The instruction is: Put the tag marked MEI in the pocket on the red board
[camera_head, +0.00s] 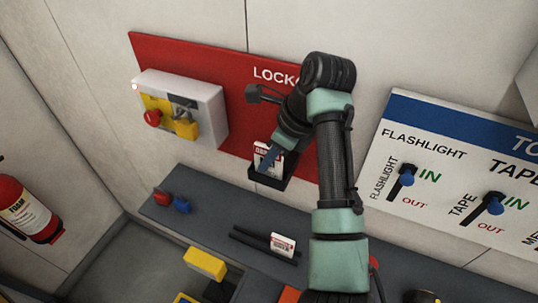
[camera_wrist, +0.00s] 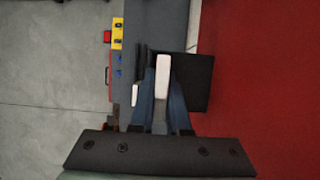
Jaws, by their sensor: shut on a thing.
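The red board (camera_head: 185,52) is on the wall, with a small open-topped black pocket (camera_head: 270,180) low on it. My gripper (camera_head: 277,158) is shut on a white tag with a red band (camera_head: 267,150) at the pocket's mouth. The name on this tag is too small to read. In the wrist view the held tag (camera_wrist: 162,68) shows edge-on between my fingers (camera_wrist: 162,105), at the left side of the dark pocket (camera_wrist: 198,82). I cannot tell how far its lower edge is inside the pocket. A second white and red tag (camera_head: 283,244) stands in a black rack on the shelf, its name unreadable.
A grey box with a red knob and yellow plate (camera_head: 190,105) is on the board left of the pocket. A white tool board (camera_head: 440,180) is at right, a fire extinguisher (camera_head: 25,210) at far left.

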